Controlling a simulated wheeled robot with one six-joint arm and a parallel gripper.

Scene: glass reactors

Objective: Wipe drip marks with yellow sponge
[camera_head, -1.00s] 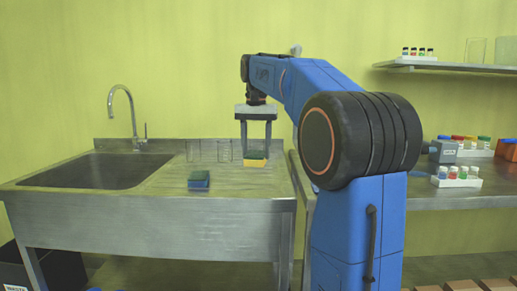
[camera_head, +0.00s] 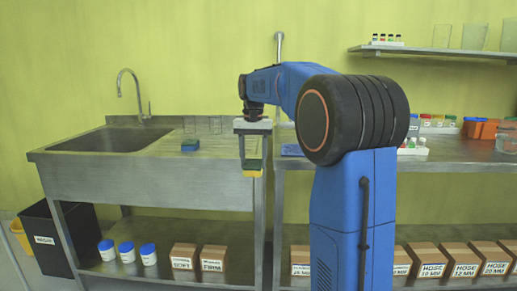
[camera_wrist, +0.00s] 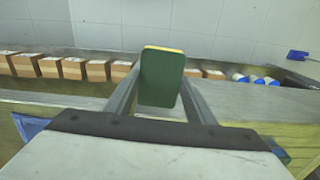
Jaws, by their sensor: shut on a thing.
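My gripper (camera_head: 252,160) points down and is shut on the yellow sponge (camera_head: 253,173), which has a green upper layer. In the head view the sponge appears in front of the right end of the sink counter (camera_head: 150,185), below its top edge. I cannot tell whether it touches the counter. In the wrist view the sponge (camera_wrist: 161,78) is held between both fingers, its green face toward the camera and a thin yellow edge at the far end. No drip marks can be made out clearly.
A blue sponge (camera_head: 190,145) lies on the counter near glass beakers (camera_head: 215,125). The sink (camera_head: 105,139) is left. A bench with racks (camera_head: 413,148) stands right. Boxes (camera_head: 214,258) and white jars (camera_head: 148,255) sit on the lower shelf; a black bin (camera_head: 48,235) stands left.

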